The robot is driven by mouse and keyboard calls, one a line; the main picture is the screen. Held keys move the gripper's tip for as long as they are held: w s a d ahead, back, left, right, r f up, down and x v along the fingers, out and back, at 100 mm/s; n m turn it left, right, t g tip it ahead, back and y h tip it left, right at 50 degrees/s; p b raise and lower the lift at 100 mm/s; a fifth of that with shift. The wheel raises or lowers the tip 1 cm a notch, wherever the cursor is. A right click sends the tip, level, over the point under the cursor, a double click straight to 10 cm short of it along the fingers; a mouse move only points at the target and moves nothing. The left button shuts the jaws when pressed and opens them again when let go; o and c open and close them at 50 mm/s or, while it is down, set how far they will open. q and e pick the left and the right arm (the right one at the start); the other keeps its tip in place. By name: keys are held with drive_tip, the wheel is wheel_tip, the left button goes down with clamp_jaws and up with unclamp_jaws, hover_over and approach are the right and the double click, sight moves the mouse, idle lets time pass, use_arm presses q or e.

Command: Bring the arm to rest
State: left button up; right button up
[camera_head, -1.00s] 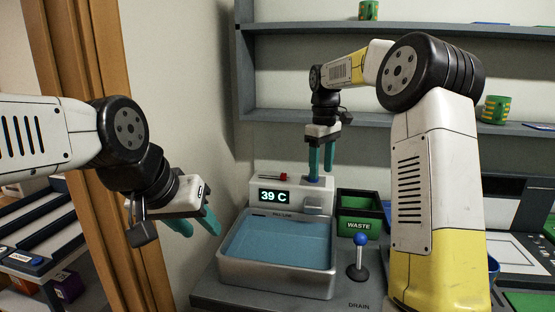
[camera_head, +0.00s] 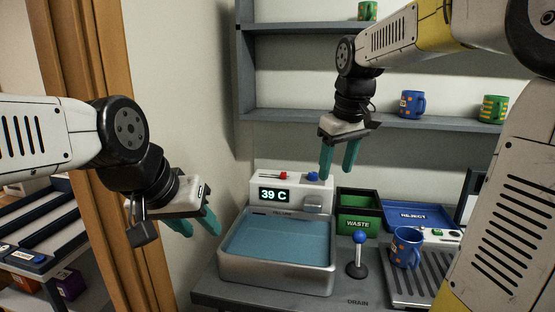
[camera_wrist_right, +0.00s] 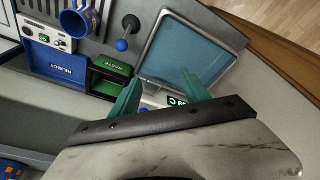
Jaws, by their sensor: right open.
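My right gripper (camera_head: 338,172) hangs empty with its teal fingers apart, above and behind the green waste bin and the water bath. Its fingers also show in the right wrist view (camera_wrist_right: 160,92), over the bath's display edge. My right arm comes in from the upper right. My left gripper (camera_head: 196,225) is at the left, in front of the wooden post, its teal fingers pointing down and right. Nothing shows in it, but the angle hides how far its fingers are apart.
The water bath (camera_head: 226,262) reads 39 C. Near it are the waste bin (camera_head: 358,224), a blue-knobbed lever (camera_head: 359,262), a blue reject tray (camera_head: 420,215) and a blue mug (camera_head: 404,250) on the drain grille (camera_head: 418,290). Shelf mugs (camera_head: 411,104) stand behind my right arm.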

drive_tip(key=s+f+m+t+y, duration=0.1)
drive_tip(key=s+f+m+t, duration=0.2)
drive_tip(key=s, duration=1.4)
drive_tip(key=shift+d+f+m, duration=0.25)
drive_tip(key=shift+f+m, duration=0.7)
drive_tip(key=shift+m, duration=0.05)
